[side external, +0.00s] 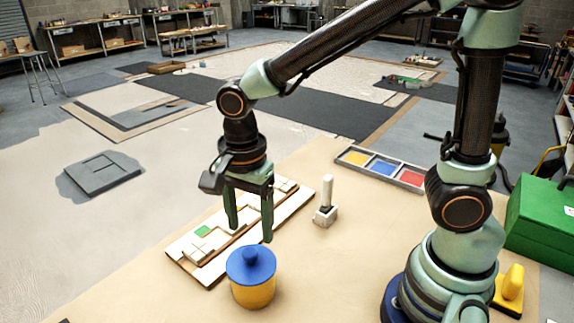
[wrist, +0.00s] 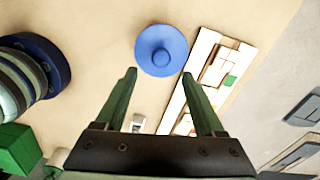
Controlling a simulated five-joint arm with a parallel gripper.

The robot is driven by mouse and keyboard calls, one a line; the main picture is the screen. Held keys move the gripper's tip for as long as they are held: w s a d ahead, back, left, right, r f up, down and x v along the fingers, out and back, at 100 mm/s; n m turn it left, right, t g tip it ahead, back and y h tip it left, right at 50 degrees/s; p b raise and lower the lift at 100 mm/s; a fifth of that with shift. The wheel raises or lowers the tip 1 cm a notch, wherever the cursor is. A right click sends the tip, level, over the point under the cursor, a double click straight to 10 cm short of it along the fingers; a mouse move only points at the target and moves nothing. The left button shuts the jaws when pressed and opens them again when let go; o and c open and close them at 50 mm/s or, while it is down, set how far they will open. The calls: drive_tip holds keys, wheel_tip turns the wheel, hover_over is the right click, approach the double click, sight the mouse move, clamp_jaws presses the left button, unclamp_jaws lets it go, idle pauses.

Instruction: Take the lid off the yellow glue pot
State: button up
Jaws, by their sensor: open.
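The yellow glue pot (side external: 253,293) stands upright on the tan work surface, with its blue lid (side external: 251,262) seated on top. The lid has a round knob in its middle. In the wrist view the lid (wrist: 161,50) is seen from above, ahead of the fingertips, and hides the pot's body. My gripper (side external: 250,233) is open with nothing between its fingers. It hangs over the mosaic panel, just behind the pot in the side view. In the wrist view, my gripper (wrist: 158,73) has its two green fingers apart on either side below the lid's knob.
A pale mosaic panel (side external: 210,258) with a green tile lies beside the pot. A white-handled tool (side external: 326,205) stands upright to the right. A tray of yellow, blue and red (side external: 383,168) lies behind it. A green box (side external: 543,220) and a yellow-handled tool (side external: 511,287) are at the right.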

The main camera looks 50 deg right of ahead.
sight(250, 251)
drive_tip(key=shift+a+f, duration=0.2)
drive_tip(key=shift+f, duration=2.5)
clamp_jaws()
